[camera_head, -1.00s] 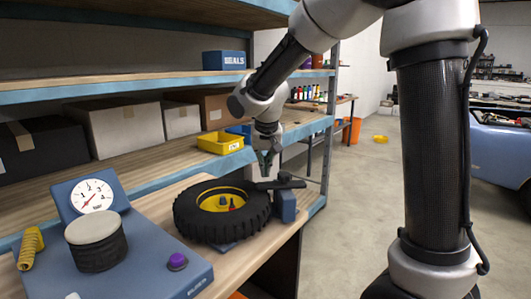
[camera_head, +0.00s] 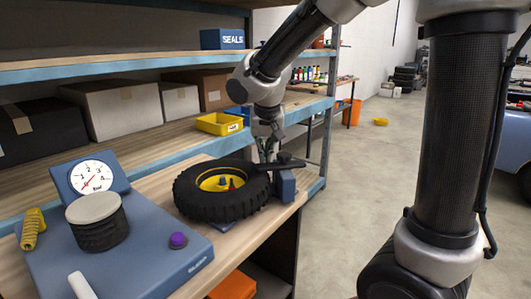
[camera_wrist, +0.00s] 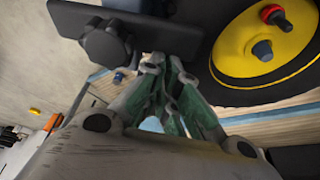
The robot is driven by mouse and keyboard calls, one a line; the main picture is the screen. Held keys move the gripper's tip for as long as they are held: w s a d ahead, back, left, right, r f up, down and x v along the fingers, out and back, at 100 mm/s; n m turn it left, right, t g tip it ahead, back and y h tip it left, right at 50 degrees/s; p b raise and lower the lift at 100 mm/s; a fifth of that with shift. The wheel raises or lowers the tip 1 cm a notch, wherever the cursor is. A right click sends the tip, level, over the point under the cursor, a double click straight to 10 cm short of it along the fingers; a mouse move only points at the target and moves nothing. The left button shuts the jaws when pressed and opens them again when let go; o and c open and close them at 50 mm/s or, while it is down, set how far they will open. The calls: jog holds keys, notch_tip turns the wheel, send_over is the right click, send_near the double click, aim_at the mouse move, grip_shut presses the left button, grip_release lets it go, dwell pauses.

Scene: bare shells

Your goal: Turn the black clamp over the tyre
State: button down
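The black clamp (camera_head: 286,163) is a flat bar with a knob, on top of a blue post (camera_head: 284,186) at the tyre's right side. Its left end reaches the tyre's edge; I cannot tell how far it lies over the tread. The tyre (camera_head: 203,205) lies flat on the bench, with a yellow hub (camera_head: 208,183). My gripper (camera_head: 265,157) points down just left of the clamp knob, near the tyre's far right edge. Contact with the clamp cannot be told.
A blue gauge stand (camera_head: 150,262) with a dial and a purple knob fills the bench's left. A yellow bin (camera_head: 219,125) and boxes stand on the shelf behind. An orange bin (camera_head: 232,287) is below the bench.

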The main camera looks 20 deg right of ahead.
jog(key=shift+s+f, duration=0.2)
jog(key=shift+s, duration=0.05)
jog(key=w+d+v, duration=0.1)
jog(key=v, duration=1)
jog(key=n+g, duration=0.1)
jog(key=n, duration=0.4)
send_near(266, 166)
jog(key=s+d, duration=0.3)
jog(key=s+d+f+m+t, duration=0.1)
jog(key=s+d+f+m, duration=0.1)
jog(key=s+d, duration=1.2)
jog(key=shift+s+f+m+y, duration=0.25)
jog(key=shift+s+m+y, duration=0.15)
jog(key=shift+s, duration=0.4)
